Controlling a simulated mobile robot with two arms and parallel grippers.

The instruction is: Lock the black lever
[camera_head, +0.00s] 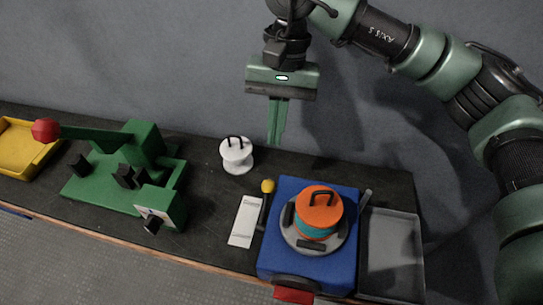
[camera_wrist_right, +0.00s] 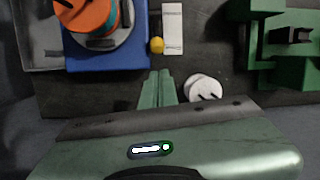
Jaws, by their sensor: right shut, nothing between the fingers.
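My right gripper (camera_head: 275,138) is shut and empty. It hangs fingers down above the back edge of the table, near the white spool. In the right wrist view its closed fingers (camera_wrist_right: 158,88) point at the table beside the spool. A blue box (camera_head: 270,245) carries an orange-topped round part (camera_head: 319,199) with a black handle. A black lever with a yellow knob (camera_head: 268,186) stands at the box's left side; the knob also shows in the right wrist view (camera_wrist_right: 156,45). The gripper is apart from it. I cannot tell whether the lever is locked. My left gripper is not in view.
A green fixture (camera_head: 100,190) with a red-ball arm (camera_head: 46,130) and black knobs stands at left. A white spool (camera_head: 236,154), a white label plate (camera_head: 245,221), a yellow tray (camera_head: 20,150) and a grey tray (camera_head: 391,245) are on the dark table. Bare table lies between fixture and plate.

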